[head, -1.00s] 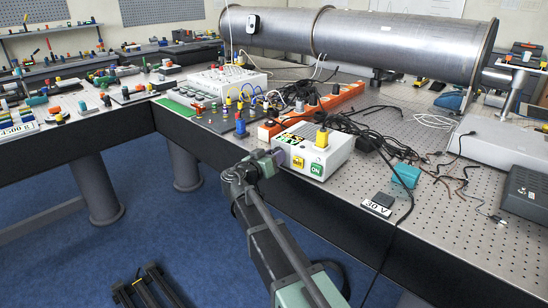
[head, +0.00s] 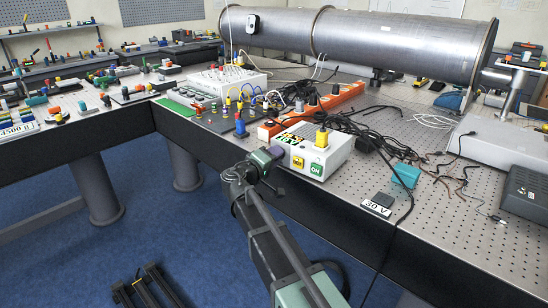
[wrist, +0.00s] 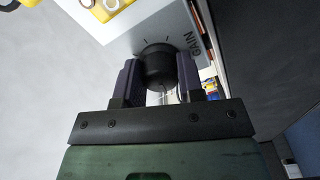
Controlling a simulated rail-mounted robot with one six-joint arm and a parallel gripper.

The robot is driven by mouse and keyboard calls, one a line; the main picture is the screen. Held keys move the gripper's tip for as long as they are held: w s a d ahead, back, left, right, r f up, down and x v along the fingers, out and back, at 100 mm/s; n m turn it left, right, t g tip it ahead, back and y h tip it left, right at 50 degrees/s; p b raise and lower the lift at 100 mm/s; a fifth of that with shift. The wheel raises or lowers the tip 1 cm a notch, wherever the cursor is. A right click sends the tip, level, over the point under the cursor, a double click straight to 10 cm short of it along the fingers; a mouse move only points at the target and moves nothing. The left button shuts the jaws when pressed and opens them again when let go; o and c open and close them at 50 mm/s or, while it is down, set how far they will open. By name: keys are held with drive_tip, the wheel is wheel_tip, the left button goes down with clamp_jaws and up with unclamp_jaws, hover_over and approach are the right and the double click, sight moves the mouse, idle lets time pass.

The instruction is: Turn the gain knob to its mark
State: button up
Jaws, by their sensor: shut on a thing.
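The gain knob (wrist: 159,66) is a black round knob on the pale front face of a box, beside the printed word GAIN in the wrist view. Short dark tick marks show on the face just beyond the knob. My gripper (wrist: 158,78) has its two dark fingers on either side of the knob, shut on it. In the head view my gripper (head: 268,157) is at the left end of the white box (head: 338,152) and hides the knob there. I cannot tell which mark the knob points to.
Black cables (head: 372,140) lie behind and right. An orange power strip (head: 340,96) is behind. A teal block (head: 406,175) sits to the right.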

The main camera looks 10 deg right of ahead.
drive_tip(key=n, duration=0.5)
drive_tip(key=shift+n, duration=0.3)
drive_tip(key=n, duration=0.5)
idle(0.4)
drive_tip(key=o, duration=0.9)
drive_tip(key=v, duration=1.1)
